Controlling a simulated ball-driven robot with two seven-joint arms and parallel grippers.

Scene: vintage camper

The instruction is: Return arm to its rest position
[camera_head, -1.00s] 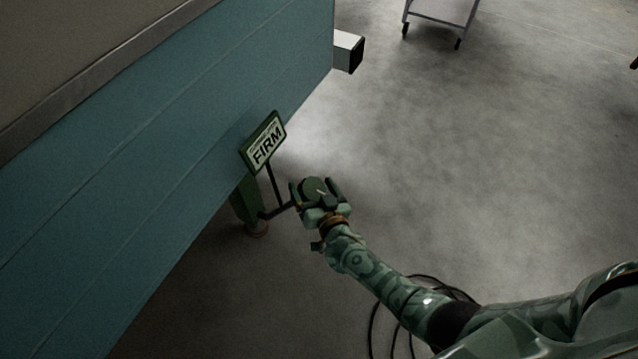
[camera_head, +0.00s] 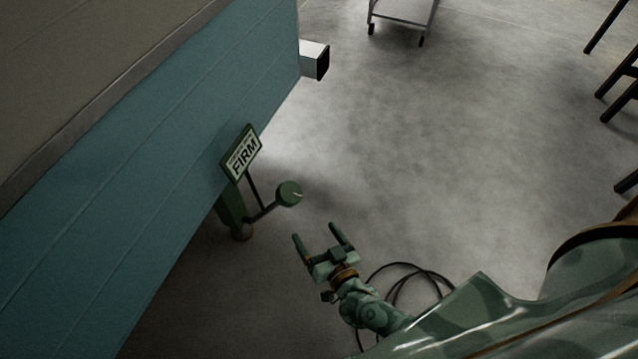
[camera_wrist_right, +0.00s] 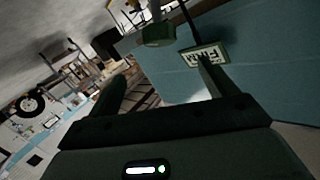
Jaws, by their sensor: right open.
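My right gripper (camera_head: 318,238) is open and empty, its two fingers spread and pointing up in the head view. It is apart from the round green knob (camera_head: 289,193), which sits above and to the left of it on a crank arm. The crank joins a green jack leg (camera_head: 232,205) at the camper's corner, with a sign (camera_head: 241,154) reading FIRM above it. In the right wrist view, the open fingers (camera_wrist_right: 164,88) show with nothing between them, and the FIRM sign (camera_wrist_right: 205,54) appears beyond them. My left gripper is not in view.
The teal camper wall (camera_head: 120,190) fills the left side, with a square beam end (camera_head: 314,60) sticking out. Black cable (camera_head: 405,280) lies coiled on the floor near my right arm. A wheeled cart (camera_head: 402,12) stands at the top. The floor between is clear.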

